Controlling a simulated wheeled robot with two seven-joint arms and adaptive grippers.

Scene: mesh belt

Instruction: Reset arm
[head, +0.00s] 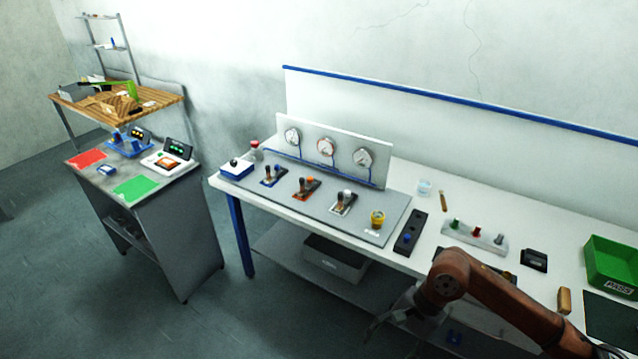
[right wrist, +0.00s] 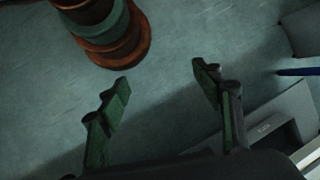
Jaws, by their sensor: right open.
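My right arm comes in from the lower right of the head view, in front of the white workbench (head: 415,171). Its gripper (head: 385,330) hangs beside the bench's front edge, low in the picture and partly blurred. In the right wrist view the two green-padded fingers of the gripper (right wrist: 162,76) are spread apart with nothing between them. Bare grey floor (right wrist: 170,40) lies beyond them. My left gripper is not in the head view.
The bench holds a gauge panel (head: 283,148) with levers, a black button box (head: 409,238) and a green bin (head: 612,268). A grey box (head: 335,262) sits on the lower shelf. A grey cabinet (head: 165,235) stands left, with open floor between.

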